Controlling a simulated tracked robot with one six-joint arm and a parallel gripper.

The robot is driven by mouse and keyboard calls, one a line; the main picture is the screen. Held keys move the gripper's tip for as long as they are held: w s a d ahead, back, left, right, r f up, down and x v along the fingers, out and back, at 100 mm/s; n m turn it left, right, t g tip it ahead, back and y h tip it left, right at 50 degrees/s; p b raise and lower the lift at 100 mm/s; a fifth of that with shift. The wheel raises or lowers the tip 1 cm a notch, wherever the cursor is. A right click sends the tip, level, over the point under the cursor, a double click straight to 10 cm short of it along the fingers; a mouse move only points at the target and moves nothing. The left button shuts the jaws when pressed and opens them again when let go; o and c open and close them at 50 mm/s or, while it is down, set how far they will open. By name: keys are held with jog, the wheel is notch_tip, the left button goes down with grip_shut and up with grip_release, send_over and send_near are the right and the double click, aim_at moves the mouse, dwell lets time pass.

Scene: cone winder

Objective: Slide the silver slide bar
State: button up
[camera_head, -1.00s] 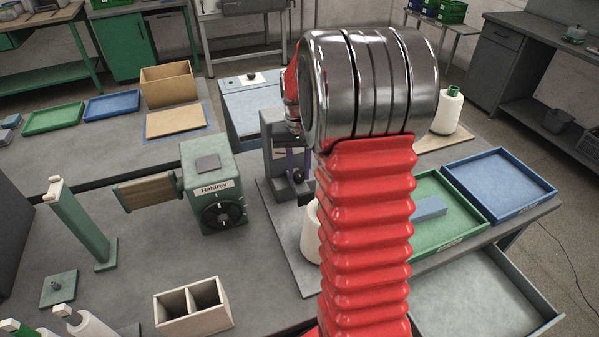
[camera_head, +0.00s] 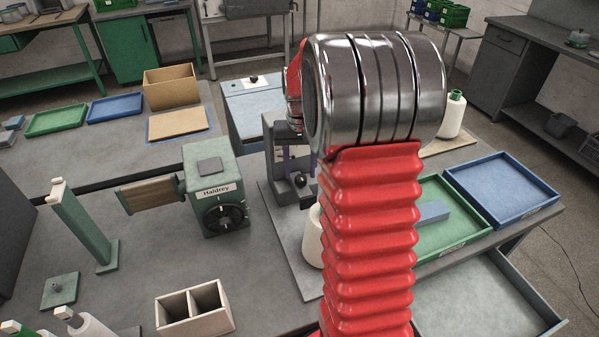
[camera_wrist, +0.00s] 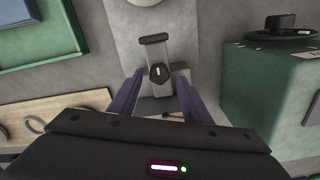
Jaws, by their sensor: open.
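In the wrist view a grey slide bar (camera_wrist: 156,53), probably the silver one, has a crosspiece at one end and a dark knob (camera_wrist: 159,73) at the other. It belongs to a small grey stand. My gripper (camera_wrist: 159,77) is open, with its two purple fingers on either side of the knob. A gap shows between the knob and each finger; contact in depth is unclear. In the head view the stand (camera_head: 270,140) is partly hidden behind my red arm, and most of my gripper is hidden too.
A green Haldrey box (camera_head: 213,195) stands left of the stand, close to my gripper's right in the wrist view. A white cone (camera_head: 312,240) stands in front of the stand. A two-compartment box (camera_head: 194,325) and green post (camera_head: 82,225) are farther left; trays lie right.

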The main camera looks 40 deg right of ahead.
aim_at(300, 175)
notch_tip(300, 175, up, 12)
dwell(0.5)
dwell(0.4)
jog(key=s+a+n+t, duration=0.5)
jog(key=s+a, duration=1.4)
jog(key=a, duration=0.4)
jog(key=shift+s+a+n+t, duration=0.3)
jog(key=shift+a+n, duration=0.05)
jog(key=shift+n, duration=0.45)
jog(key=shift+d, duration=0.1)
